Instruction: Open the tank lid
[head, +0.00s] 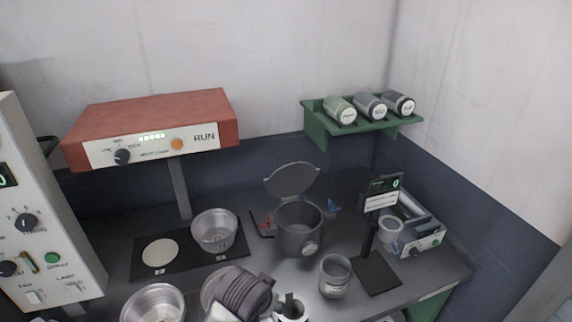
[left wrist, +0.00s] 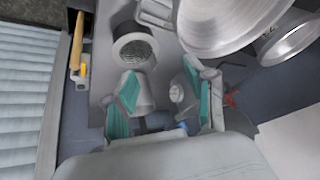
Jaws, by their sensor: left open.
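The dark grey tank (head: 300,238) stands on the bench in the head view. Its round lid (head: 292,180) is raised and leans back behind the tank's mouth, so the tank is open. A red part (head: 266,221) and a blue part (head: 333,206) stick out at its sides. In the left wrist view my left gripper (left wrist: 158,86) is open, its teal-padded fingers apart with nothing gripped between them. My right gripper is not in view.
A metal pan (head: 214,232) sits on a black mat left of the tank, another metal pan (head: 152,303) nearer. A grey cup (head: 335,277) and a black stand (head: 377,275) are to the right. A green shelf (head: 352,125) holds jars above. A red RUN unit (head: 150,125) overhangs the left.

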